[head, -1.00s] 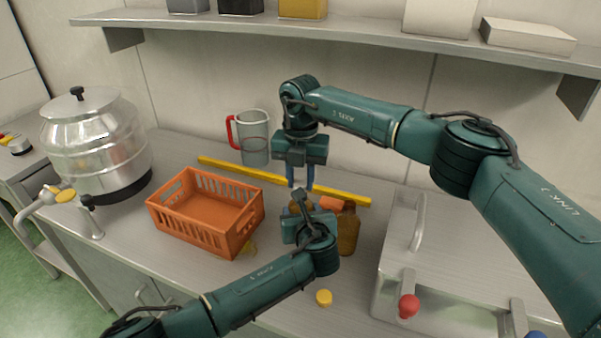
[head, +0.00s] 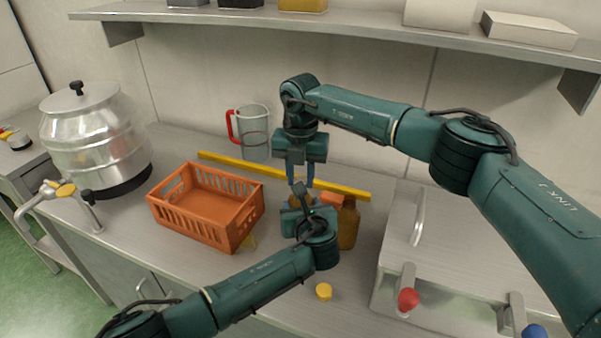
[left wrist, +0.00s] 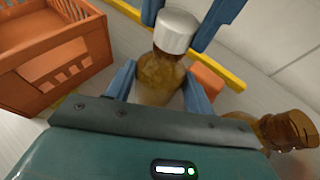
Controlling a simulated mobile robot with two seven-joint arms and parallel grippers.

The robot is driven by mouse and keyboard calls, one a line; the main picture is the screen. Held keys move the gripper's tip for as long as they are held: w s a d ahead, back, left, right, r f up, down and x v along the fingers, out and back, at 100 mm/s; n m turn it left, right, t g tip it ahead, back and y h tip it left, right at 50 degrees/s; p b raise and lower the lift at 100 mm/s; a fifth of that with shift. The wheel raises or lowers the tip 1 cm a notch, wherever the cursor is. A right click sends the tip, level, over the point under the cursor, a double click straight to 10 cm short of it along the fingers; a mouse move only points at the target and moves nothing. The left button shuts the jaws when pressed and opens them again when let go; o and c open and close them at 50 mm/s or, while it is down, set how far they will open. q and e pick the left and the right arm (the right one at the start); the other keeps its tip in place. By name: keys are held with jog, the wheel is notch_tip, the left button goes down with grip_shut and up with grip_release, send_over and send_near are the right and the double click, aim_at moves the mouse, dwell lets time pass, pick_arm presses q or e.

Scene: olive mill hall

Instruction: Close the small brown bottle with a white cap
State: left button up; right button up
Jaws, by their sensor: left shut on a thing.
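The small brown bottle (left wrist: 158,78) stands between the fingers of my left gripper (left wrist: 158,84), which is shut on it. In the head view my left gripper (head: 299,205) hides most of the bottle. The white cap (left wrist: 176,31) sits at the bottle's mouth, roughly in line with it; whether it is threaded on does not show. My right gripper (head: 300,183) points down from above. Its blue fingers (left wrist: 187,18) lie close against both sides of the cap in the left wrist view, and it looks shut on it.
A larger brown bottle (head: 348,225) and an orange block (head: 332,198) are close on the right. An orange crate (head: 205,208) stands left, a yellow bar (head: 230,167) and a red-handled jug (head: 254,140) behind. A yellow cap (head: 324,292) lies in front.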

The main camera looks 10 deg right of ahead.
jog(key=shift+f, duration=0.15)
jog(key=m, duration=0.3)
jog(key=shift+m, duration=0.4)
jog(key=m, duration=1)
jog(key=shift+m, duration=0.4)
jog(key=m, duration=0.5)
jog(key=shift+m, duration=0.3)
jog(key=o, duration=0.9)
